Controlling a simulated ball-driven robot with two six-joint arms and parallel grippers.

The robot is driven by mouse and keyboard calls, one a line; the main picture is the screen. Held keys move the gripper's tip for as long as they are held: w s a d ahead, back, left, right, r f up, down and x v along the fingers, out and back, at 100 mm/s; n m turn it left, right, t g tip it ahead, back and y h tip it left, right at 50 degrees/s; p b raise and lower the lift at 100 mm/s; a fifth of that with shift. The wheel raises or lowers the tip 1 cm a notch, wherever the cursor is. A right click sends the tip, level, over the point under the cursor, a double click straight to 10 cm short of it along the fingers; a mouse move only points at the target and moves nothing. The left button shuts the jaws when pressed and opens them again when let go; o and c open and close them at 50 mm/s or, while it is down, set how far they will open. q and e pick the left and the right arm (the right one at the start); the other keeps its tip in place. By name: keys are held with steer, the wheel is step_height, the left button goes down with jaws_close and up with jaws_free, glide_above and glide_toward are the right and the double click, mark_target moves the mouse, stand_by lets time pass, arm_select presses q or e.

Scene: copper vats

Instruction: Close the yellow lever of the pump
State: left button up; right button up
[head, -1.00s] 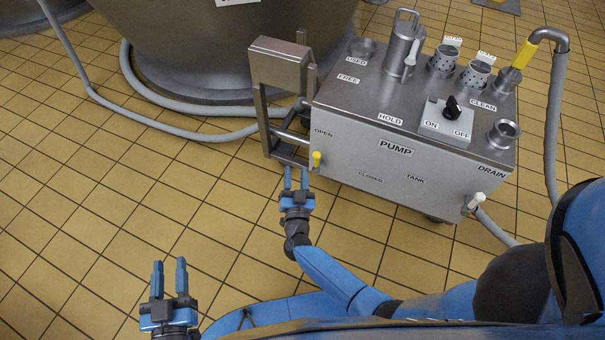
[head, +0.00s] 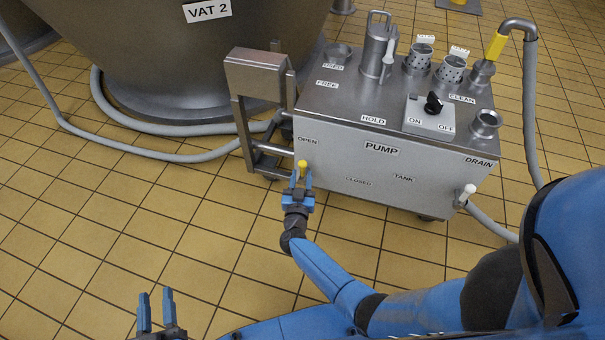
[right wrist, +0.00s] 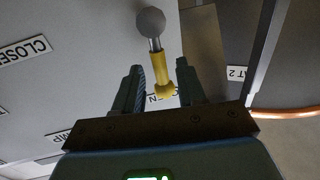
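The steel pump (head: 345,165) stands on the tiled floor with its yellow lever (head: 302,168) on the front face, below the OPEN label and left of the CLOSED label. In the right wrist view the yellow lever (right wrist: 163,77) lies between the two fingers. My right gripper (head: 300,180) is open around the lever; the wrist view (right wrist: 160,80) shows gaps on both sides of it. My left gripper (head: 156,305) is open and empty, low over the floor at the bottom left.
A white-handled lever (head: 467,191) is at the pump's right end, near DRAIN. A steel frame (head: 252,80) stands at the pump's left. A vat (head: 190,60) and grey hoses (head: 150,152) lie behind.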

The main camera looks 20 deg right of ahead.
mark_target(302, 173)
steer(key=shift+b+x, duration=0.6)
steer(key=shift+x, duration=1.05)
steer(key=shift+c, duration=0.2)
jaws_close()
